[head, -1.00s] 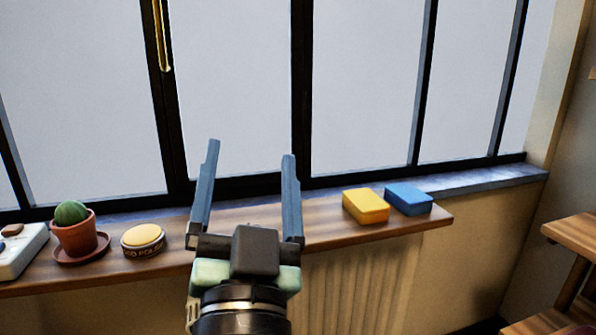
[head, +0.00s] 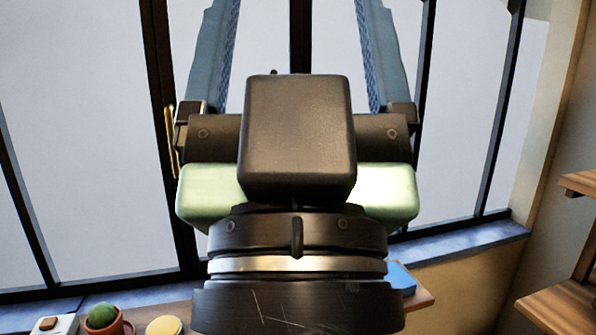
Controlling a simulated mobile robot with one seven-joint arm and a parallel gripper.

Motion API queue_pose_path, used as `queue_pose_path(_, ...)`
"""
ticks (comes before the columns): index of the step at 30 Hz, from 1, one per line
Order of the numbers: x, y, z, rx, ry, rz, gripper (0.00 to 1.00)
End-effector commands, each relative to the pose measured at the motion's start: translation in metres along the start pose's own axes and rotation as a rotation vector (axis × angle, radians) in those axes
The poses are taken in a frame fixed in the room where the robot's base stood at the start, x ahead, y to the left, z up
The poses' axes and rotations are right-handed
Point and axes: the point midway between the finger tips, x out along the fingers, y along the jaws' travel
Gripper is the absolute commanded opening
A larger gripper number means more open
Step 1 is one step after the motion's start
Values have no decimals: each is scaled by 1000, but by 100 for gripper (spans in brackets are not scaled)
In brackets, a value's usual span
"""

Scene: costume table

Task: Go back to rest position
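My gripper (head: 300,50) fills the middle of the head view, raised close to the camera in front of the window. Its two blue fingers stand wide apart and run up past the top edge, so their tips are out of view. Nothing shows between the visible parts of the fingers. My gripper and wrist hide the middle of the wooden shelf below.
A wooden shelf (head: 424,299) runs below the window. On it are a potted cactus (head: 103,317), a yellow-topped tin (head: 164,326), a white object (head: 55,325) at far left, and a blue block (head: 401,278) partly hidden. Wooden shelving (head: 560,307) stands at right.

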Motion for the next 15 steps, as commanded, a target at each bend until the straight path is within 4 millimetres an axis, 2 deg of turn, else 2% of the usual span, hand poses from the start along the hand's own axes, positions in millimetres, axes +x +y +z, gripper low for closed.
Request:
queue_pose_path(1, 25, 0, -23, 0, 0, 0, 84)
queue_pose_path(6, 64, 0, -60, 1, 0, -1, 84)
queue_pose_path(12, 100, 0, -94, 1, -1, -1, 84)
queue_pose_path(15, 110, 0, -104, 1, -1, -1, 84)
